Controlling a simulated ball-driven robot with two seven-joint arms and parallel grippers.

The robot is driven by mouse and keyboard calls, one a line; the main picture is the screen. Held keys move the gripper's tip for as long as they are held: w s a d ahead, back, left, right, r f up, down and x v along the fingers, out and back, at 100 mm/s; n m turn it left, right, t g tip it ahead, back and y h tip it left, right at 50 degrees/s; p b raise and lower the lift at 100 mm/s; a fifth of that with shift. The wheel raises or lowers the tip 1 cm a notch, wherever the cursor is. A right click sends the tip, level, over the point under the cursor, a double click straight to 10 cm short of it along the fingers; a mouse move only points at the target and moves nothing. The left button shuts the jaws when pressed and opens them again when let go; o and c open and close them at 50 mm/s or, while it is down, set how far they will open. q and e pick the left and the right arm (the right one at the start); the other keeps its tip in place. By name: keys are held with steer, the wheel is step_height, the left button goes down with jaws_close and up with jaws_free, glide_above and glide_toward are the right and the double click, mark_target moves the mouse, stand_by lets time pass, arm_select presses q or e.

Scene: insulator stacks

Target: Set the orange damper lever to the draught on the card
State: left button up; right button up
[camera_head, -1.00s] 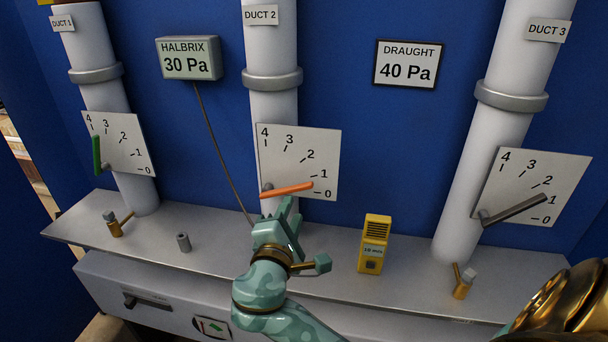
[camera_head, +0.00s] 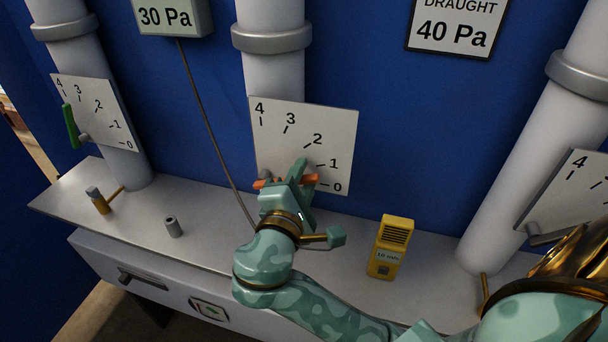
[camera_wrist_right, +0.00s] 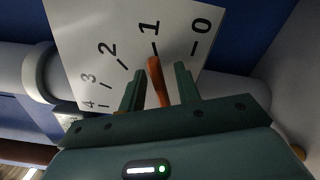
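The orange damper lever (camera_head: 312,180) is on the white scale plate (camera_head: 283,140) of the middle duct. In the head view it lies nearly level, its tip near the low marks 0 and 1. In the right wrist view the lever (camera_wrist_right: 159,84) points close to the 1 mark. My right gripper (camera_head: 293,178) is at the lever. Its two fingers (camera_wrist_right: 160,90) stand on either side of the lever, with narrow gaps showing. The draught card (camera_head: 452,35) reads 40 Pa. The gauge box (camera_head: 165,17) reads 30 Pa. My left gripper is not in view.
A yellow meter (camera_head: 390,247) stands on the shelf (camera_head: 335,262) right of my gripper.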

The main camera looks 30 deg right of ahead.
mark_target(298, 152)
jaws_close()
steer(key=r+n+p, duration=0.1)
steer(key=p, duration=0.2)
steer(key=w+r+n+p, duration=0.1)
steer(key=p, duration=0.2)
steer(key=a+r+n+p, duration=0.1)
steer(key=p, duration=0.2)
steer(key=shift+w+r+n, duration=0.15)
steer(key=shift+r+n, duration=0.05)
steer(key=shift+n, duration=0.2)
steer(key=shift+w+a+n+p, duration=0.15)
steer(key=shift+a+n+p, duration=0.05)
steer(key=shift+n+p, duration=0.1)
steer(key=shift+f, duration=0.1)
jaws_free()
steer(key=shift+f, duration=0.1)
